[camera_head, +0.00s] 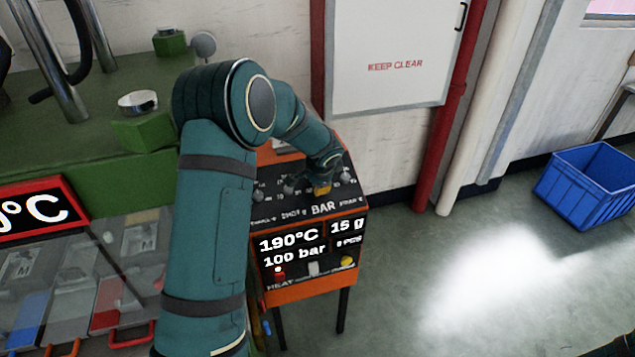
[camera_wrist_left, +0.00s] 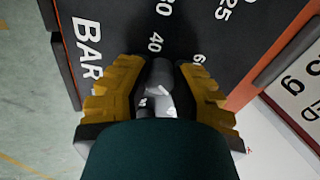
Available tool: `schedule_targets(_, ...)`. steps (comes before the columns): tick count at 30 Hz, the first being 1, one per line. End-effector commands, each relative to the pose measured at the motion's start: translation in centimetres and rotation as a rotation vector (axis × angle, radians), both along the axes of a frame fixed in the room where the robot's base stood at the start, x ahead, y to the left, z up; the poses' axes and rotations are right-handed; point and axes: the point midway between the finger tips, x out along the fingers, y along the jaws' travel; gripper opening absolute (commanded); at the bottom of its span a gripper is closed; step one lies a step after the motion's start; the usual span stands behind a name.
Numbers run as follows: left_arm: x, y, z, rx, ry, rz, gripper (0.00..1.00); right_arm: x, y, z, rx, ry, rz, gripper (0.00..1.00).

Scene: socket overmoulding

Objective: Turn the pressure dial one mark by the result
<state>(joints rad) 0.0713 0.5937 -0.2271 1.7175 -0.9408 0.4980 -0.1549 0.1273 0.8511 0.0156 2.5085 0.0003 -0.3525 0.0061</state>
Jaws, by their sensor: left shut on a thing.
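The control panel (camera_head: 300,207) is a black-topped orange cabinet with several knobs. Its display (camera_head: 292,252) reads 190°C, 100 bar and 15 g. My left gripper (camera_head: 322,188) is over the panel top, just above the word BAR. In the left wrist view, my left gripper (camera_wrist_left: 160,92) has its yellow fingers shut on a grey dial knob (camera_wrist_left: 160,72), one finger on each side. Printed numbers, including 40 and 25, lie around the knob, with BAR beside it. The fingers hide much of the dial, and I cannot tell which mark it points to.
A red, a white and a yellow button (camera_head: 347,261) sit on the panel front. A green machine bed (camera_head: 90,115) stands at the left. A blue crate (camera_head: 588,185) is on the floor at the right, with clear floor (camera_head: 430,270) between.

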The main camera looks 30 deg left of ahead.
Motion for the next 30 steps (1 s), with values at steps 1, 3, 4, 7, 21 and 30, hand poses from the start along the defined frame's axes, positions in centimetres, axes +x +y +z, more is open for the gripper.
schedule_targets(1, -0.1, 0.1, -0.2, 0.001, 0.005, 0.003, 0.0, 0.0, 0.0, 0.0, 0.0, 0.0, 0.0, 0.52)
schedule_targets(3, -0.1, 0.1, -0.2, 0.001, 0.005, 0.003, 0.32, 0.0, 0.0, 0.0, 0.0, 0.0, 0.0, 0.52)
schedule_targets(4, -0.1, 0.1, -0.2, 0.001, 0.005, 0.003, 0.43, 0.0, 0.0, 0.0, 0.0, 0.0, 0.0, 0.52)
schedule_targets(7, -0.1, 0.1, -0.1, 0.0, 0.004, 0.002, 0.58, 0.0, 0.0, 0.0, 0.0, 0.0, 0.0, 0.52)
schedule_targets(21, -0.6, -0.6, 2.0, 0.0, -0.003, 0.001, 0.58, 0.0, 0.0, 0.0, 0.0, 0.0, 0.0, 0.52)
schedule_targets(30, -2.6, -2.4, 7.4, 0.0, -0.003, 0.001, 0.58, 0.0, 0.0, 0.0, 0.0, 0.0, 0.0, 0.52)
